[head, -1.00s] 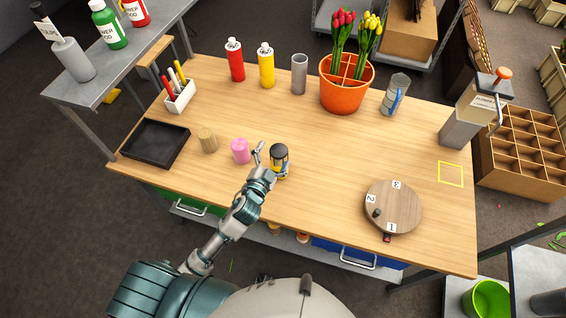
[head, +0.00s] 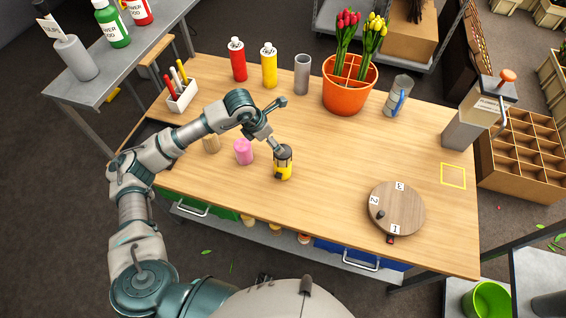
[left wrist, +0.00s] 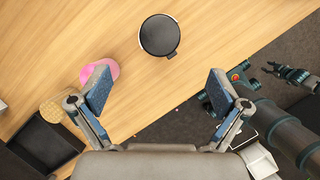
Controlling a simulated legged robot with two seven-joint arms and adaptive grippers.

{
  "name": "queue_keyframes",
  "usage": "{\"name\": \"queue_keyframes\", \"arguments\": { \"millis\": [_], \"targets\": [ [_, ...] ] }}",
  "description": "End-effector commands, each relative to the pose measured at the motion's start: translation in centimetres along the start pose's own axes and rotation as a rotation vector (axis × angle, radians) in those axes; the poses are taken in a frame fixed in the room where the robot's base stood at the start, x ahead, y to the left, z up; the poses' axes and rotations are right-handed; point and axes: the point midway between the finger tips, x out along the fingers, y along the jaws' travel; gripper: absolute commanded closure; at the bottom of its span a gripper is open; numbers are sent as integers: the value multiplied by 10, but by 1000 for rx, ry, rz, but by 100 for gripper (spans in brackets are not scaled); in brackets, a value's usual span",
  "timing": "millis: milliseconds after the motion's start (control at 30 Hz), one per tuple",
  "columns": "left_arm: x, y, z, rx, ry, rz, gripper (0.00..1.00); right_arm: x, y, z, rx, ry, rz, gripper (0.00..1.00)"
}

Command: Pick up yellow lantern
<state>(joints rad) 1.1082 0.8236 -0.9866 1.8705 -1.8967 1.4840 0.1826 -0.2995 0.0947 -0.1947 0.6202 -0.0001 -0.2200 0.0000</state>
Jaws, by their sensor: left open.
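The yellow lantern (head: 284,168) with a dark top stands upright on the wooden table, right of a pink candle (head: 244,151). My left gripper (head: 280,127) is open and empty, its fingers spread; in the head view one finger overlaps the lantern's top. Contact cannot be told there. In the left wrist view the lantern's round black top (left wrist: 159,36) lies ahead of the open fingers (left wrist: 160,86), roughly centred between them, with nothing in the jaws. The lantern's sides are mostly hidden from above. What looks like my right gripper (left wrist: 293,74) shows small at the right; its jaw state is unclear.
A wooden cylinder (head: 211,144) stands left of the pink candle. A round numbered turntable (head: 397,209) is at the right front. A red bottle (head: 238,60), yellow bottle (head: 269,66), grey cylinder (head: 302,74) and orange tulip pot (head: 348,92) stand behind. The table's middle right is clear.

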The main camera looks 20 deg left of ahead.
Motion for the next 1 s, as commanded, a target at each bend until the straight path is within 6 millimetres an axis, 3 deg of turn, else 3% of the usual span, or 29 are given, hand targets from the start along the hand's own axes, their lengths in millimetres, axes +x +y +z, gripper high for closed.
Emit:
{"name": "queue_keyframes", "arguments": {
  "millis": [200,333,767,1000],
  "targets": [
    [54,-5,3,1,3,-5,1,-6,-22,-5,4,5,-26,60],
    [81,-8,5,3,3,-3,1,-8,-25,-6,2,7,-30,60],
    [129,-1,-4,0,1,-7,1,-17,-1,-3,-1,3,-2,60],
    [152,0,-3,1,-3,-5,1,-17,-6,-4,1,4,-7,60]
  ]
}}
